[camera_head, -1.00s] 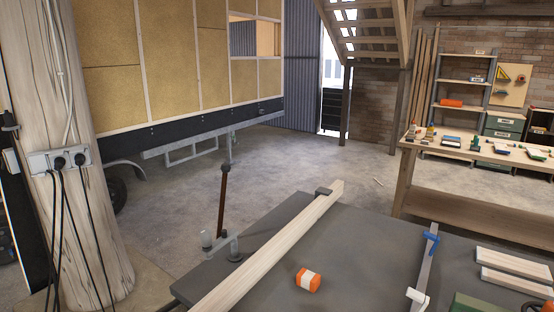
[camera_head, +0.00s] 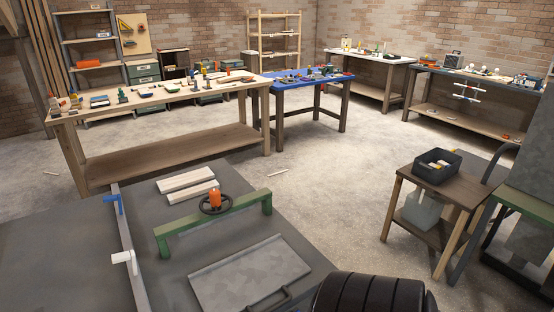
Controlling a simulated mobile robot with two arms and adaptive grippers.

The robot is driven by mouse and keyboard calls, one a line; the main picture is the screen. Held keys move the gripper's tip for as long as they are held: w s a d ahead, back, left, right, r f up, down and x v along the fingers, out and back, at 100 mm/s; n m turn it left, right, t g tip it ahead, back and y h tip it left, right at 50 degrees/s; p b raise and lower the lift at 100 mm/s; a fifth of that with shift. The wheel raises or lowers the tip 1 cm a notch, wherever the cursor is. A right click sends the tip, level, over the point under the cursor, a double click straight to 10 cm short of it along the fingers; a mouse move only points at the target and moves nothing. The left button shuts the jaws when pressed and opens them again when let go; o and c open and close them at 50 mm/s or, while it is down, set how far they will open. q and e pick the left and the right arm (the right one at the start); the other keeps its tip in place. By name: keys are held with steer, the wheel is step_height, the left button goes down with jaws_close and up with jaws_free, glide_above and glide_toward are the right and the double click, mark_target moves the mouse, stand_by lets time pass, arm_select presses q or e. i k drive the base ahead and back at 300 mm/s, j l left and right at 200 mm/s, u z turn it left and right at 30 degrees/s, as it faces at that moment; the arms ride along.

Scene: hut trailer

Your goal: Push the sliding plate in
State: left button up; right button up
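A flat grey metal plate (camera_head: 250,275) with a dark bar handle (camera_head: 267,302) at its near edge lies on the dark grey table surface (camera_head: 60,250) at the bottom middle. It looks like the sliding plate. Its near right corner is close to the bottom of the picture. A green bridge-like bar (camera_head: 245,211) with an orange-topped hand wheel (camera_head: 216,202) stands behind the plate. Neither of my grippers shows in this view, so their state is hidden.
A metal rail (camera_head: 126,240) with a blue clamp (camera_head: 114,203) and a white clamp (camera_head: 124,258) crosses the table to the left. Two pale boards (camera_head: 186,181) lie at the back. A small wooden stand (camera_head: 464,193) with a black bin (camera_head: 436,166) is at right. Open floor lies between.

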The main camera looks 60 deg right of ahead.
mark_target(234, 283)
steer(key=z, duration=1.95)
